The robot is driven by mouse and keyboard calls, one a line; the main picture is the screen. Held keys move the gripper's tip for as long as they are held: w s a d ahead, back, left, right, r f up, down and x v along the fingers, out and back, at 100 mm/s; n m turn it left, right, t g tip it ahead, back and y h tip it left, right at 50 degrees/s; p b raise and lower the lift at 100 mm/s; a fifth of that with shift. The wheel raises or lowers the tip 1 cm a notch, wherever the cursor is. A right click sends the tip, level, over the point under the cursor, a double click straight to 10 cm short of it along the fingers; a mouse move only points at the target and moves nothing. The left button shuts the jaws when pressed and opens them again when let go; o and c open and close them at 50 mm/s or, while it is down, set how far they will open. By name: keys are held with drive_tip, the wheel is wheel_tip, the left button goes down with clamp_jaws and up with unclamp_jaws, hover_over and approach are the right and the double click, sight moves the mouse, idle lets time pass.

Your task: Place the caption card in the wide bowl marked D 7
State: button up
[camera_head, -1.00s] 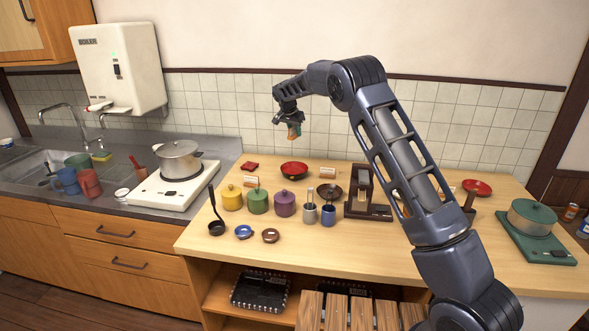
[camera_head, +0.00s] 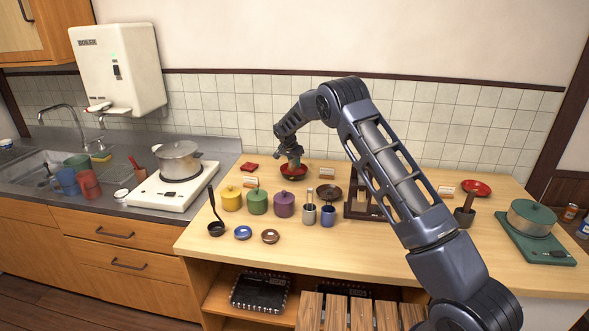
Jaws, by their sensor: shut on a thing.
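My gripper (camera_head: 291,153) is low over a wide red bowl (camera_head: 286,177) at the back of the wooden counter. It is shut on a small greenish thing (camera_head: 295,162), likely the caption card, which is at or just above the bowl's opening. I cannot tell whether it touches the bowl. A second wide red bowl (camera_head: 476,187) stands at the back right, and a dark brown bowl (camera_head: 331,190) stands right of the middle. Small white label cards stand near the bowls, one (camera_head: 327,172) right of the first red bowl. Their markings are too small to read.
Yellow (camera_head: 231,199), green (camera_head: 257,203) and purple (camera_head: 284,205) lidded pots stand in front of the red bowl. A blue mug (camera_head: 328,217) and a wooden stand (camera_head: 357,207) are to their right.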

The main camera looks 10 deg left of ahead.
sight(294, 165)
drive_tip(key=shift+f, duration=1.6)
drive_tip(key=shift+f, duration=0.1)
drive_tip(key=o, duration=0.9)
drive_tip(key=shift+o, duration=0.2)
drive_tip(key=v, duration=1.2)
